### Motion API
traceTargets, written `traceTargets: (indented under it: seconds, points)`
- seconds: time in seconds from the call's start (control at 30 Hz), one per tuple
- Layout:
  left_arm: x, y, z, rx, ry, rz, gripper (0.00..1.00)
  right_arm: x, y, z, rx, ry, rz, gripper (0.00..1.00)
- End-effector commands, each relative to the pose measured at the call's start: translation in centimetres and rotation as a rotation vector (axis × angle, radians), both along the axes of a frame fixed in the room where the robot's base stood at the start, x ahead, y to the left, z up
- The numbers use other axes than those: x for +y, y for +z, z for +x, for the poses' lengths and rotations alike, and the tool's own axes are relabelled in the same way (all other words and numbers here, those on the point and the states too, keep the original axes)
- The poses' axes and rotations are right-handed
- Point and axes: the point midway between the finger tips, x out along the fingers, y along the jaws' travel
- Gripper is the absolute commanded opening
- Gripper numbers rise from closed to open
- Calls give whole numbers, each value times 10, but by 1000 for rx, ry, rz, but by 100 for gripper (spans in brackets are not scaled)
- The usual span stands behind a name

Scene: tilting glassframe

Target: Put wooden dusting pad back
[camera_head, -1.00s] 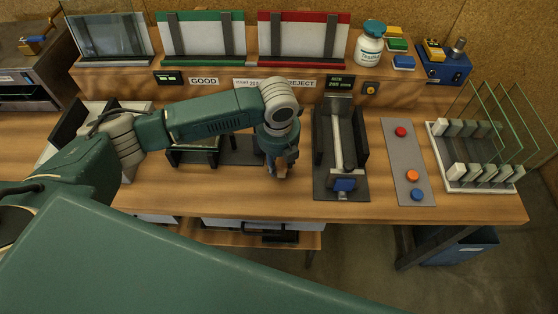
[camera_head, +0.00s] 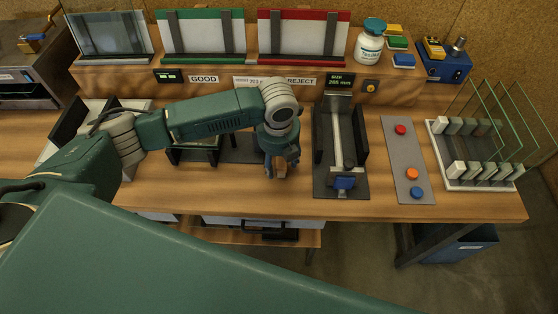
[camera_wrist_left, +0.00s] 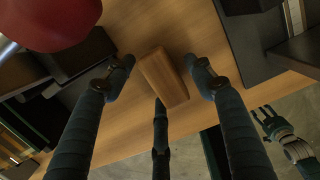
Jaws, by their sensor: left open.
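The wooden dusting pad (camera_wrist_left: 163,77) is a small brown block in the left wrist view. It lies between the spread fingers of my left gripper (camera_wrist_left: 160,82), with gaps on both sides. In the head view my left gripper (camera_head: 281,165) points down over the front middle of the bench, and the pad (camera_head: 280,171) shows just below it. Whether the pad touches the bench cannot be told. My right gripper (camera_wrist_left: 268,118) shows small at the lower right of the left wrist view, low beyond the bench edge; its opening is unclear.
A grey fixture with a rail (camera_head: 324,183) stands just right of my left gripper. A button panel (camera_head: 402,150) and a rack of glass panes (camera_head: 452,186) stand further right. Green and red frames line the back shelf. The bench's front edge (camera_head: 240,215) is close.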

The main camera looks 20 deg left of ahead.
Motion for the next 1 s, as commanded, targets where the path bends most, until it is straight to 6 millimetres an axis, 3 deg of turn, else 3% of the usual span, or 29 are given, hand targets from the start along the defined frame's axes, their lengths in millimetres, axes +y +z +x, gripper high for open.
traceTargets:
  seconds: [0.5, 0.7, 1.0]
  points:
    - [-3, 98, -10, -5, 0, -2, 54, -4, -17, 1, -1, -2, -5, 43]
    - [-3, 114, -12, -2, 0, 0, 54, -4, -19, 1, -1, -2, -4, 43]
    - [-3, 115, -13, -1, 0, -1, 54, -3, -19, 1, 0, -1, -3, 43]
